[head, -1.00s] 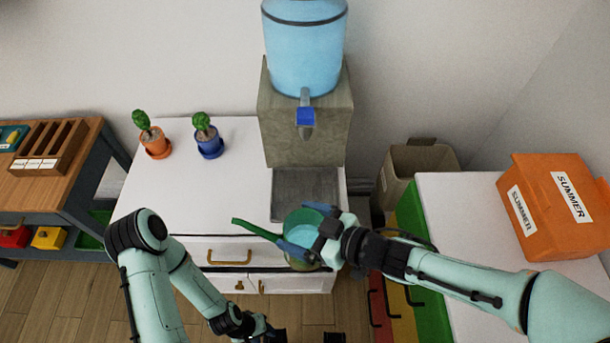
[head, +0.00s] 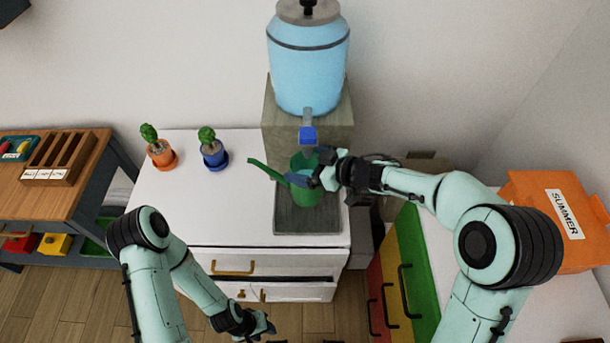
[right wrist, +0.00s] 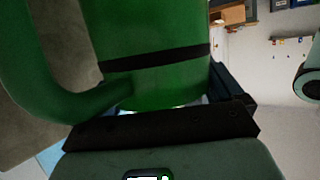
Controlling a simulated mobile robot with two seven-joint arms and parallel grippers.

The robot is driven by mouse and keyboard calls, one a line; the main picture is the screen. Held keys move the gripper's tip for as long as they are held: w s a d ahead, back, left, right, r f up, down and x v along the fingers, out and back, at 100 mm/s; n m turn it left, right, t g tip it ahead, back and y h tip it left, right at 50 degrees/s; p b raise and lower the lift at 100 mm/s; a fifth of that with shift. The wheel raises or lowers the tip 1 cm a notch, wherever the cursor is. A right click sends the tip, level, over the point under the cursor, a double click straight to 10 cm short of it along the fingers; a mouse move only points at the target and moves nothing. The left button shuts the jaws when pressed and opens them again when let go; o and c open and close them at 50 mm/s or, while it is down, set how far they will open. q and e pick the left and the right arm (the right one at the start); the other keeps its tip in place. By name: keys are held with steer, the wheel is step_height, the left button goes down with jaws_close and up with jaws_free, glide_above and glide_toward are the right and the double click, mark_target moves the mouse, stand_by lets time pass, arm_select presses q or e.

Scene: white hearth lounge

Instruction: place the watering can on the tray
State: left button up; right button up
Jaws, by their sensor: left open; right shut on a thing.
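The green watering can (head: 306,192) is over the grey tray (head: 308,222) at the foot of the water dispenser, its spout pointing up and left in the head view. Whether its base touches the tray cannot be told. My right gripper (head: 326,172) is shut on the watering can from the right. The can's green body and black band fill much of the right wrist view (right wrist: 155,60). My left gripper (head: 262,330) is open and empty, low in front of the white cabinet.
The dispenser (head: 308,70) with its blue tap (head: 308,134) rises right behind the can. An orange pot (head: 162,155) and a blue pot (head: 214,155) with plants stand on the white cabinet (head: 215,210), whose top is clear between them and the tray. An orange box (head: 550,215) is at right.

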mark_target(305, 173)
steer(key=shift+f+b, duration=0.3)
steer(key=shift+f, duration=0.55)
steer(key=shift+s+f, duration=0.2)
steer(key=shift+f, duration=0.45)
steer(key=f, duration=0.1)
steer(key=f+b, duration=0.1)
steer(key=f, duration=0.2)
steer(key=shift+w+b, duration=0.25)
steer(key=shift+b, duration=0.05)
steer(key=o, duration=1.7)
arm_select(q)
steer(key=f, duration=0.1)
steer(key=s+f, duration=0.1)
steer(key=shift+s+f, duration=0.25)
steer(key=shift+f, duration=0.05)
steer(key=shift+w+r+p, duration=0.35)
steer(key=shift+r+p, duration=0.3)
steer(key=shift+r, duration=0.05)
arm_select(e)
steer(key=v, duration=1.2)
